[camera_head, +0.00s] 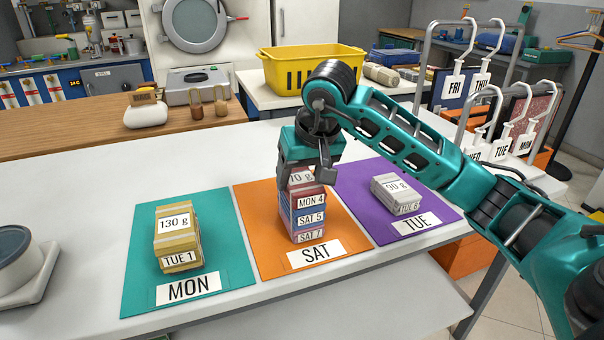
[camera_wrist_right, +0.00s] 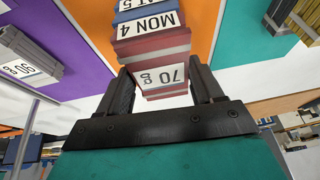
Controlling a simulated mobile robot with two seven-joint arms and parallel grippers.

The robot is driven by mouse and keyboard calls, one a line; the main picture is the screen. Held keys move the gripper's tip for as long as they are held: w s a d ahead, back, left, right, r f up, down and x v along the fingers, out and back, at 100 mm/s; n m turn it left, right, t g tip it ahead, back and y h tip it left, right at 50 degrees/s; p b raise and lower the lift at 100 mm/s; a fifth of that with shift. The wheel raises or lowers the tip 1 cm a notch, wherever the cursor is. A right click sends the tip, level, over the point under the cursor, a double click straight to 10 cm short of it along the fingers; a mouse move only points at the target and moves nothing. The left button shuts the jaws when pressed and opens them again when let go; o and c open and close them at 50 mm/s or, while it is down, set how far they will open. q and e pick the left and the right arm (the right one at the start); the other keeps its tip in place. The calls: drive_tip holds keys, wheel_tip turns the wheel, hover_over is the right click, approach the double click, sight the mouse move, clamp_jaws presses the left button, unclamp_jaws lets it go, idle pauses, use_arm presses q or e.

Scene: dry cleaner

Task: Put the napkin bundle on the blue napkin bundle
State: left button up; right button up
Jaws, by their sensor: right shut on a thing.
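My right gripper (camera_head: 312,172) points down over the orange SAT mat (camera_head: 262,245) and is shut on the red napkin bundle labelled MON 4 and 70 g (camera_head: 291,201). In the right wrist view, the fingers (camera_wrist_right: 158,92) lie on both sides of this red bundle (camera_wrist_right: 125,50). The blue napkin bundle labelled SAT 5 (camera_head: 293,221) is directly under it, lined up with it. I see no clear gap between the two, but cannot tell whether they touch. Under the blue one is a red bundle labelled SAT 7 (camera_head: 294,236). My left gripper is not in view.
A yellow bundle (camera_head: 177,240) stands on the teal MON mat (camera_head: 140,285) at left. A grey bundle (camera_head: 397,194) lies on the purple TUE mat (camera_head: 355,190) at right. A yellow basket (camera_head: 310,68) and hanging tags (camera_head: 452,88) are behind.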

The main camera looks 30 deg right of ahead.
drive_tip(key=o, duration=1.2)
drive_tip(key=shift+c, duration=0.2)
drive_tip(key=shift+r, duration=0.2)
drive_tip(key=p+v, duration=0.2)
drive_tip(key=v, duration=0.9)
drive_tip(key=shift+s+r+p, duration=0.15)
drive_tip(key=shift+r+p, duration=0.15)
drive_tip(key=shift+r, duration=0.1)
